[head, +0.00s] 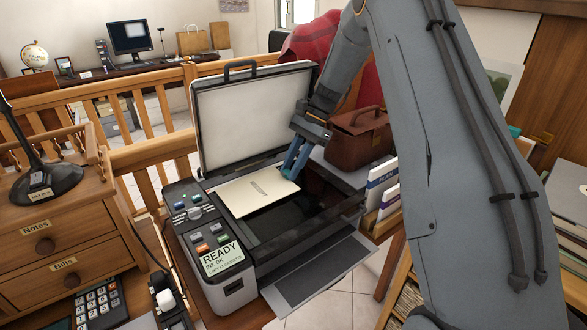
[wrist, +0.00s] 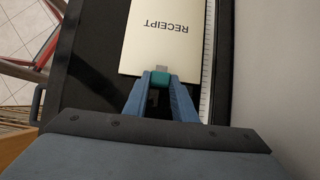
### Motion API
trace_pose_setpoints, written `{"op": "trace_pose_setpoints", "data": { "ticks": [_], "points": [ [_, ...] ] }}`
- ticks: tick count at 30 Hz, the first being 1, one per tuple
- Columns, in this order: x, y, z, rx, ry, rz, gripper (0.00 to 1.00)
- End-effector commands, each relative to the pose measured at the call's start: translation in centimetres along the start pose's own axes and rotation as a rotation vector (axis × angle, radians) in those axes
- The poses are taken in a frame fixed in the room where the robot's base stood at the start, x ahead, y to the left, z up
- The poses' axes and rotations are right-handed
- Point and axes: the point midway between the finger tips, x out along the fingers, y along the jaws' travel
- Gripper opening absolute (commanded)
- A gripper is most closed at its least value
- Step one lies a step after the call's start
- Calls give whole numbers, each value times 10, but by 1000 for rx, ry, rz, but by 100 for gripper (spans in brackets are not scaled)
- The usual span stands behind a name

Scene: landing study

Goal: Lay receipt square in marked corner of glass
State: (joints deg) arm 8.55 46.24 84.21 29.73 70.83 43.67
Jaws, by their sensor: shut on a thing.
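The receipt (head: 250,192) is a cream sheet over the dark scanner glass (head: 285,222), towards the left part of the bed. In the wrist view the receipt (wrist: 167,35) shows its printed word upside down, with its long side close to the ruler strip (wrist: 208,60). My gripper (head: 292,170) is shut on the receipt's near edge in the wrist view (wrist: 160,76), with a teal piece between the fingertips. I cannot tell whether the sheet touches the glass. The marked corner cannot be made out.
The scanner lid (head: 252,115) stands open behind the bed. The control panel (head: 205,230) reads READY at the left. A brown leather bag (head: 356,140) and upright books (head: 382,185) stand close on the right. A wooden railing (head: 150,150) runs behind.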

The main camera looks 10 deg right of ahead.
Motion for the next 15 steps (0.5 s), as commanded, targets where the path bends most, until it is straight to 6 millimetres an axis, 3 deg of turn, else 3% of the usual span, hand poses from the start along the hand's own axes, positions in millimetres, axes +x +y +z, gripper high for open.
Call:
{"op": "trace_pose_setpoints", "data": {
  "ticks": [15],
  "points": [
    [2, -5, 5, -8, 1, 2, 0]
  ]
}}
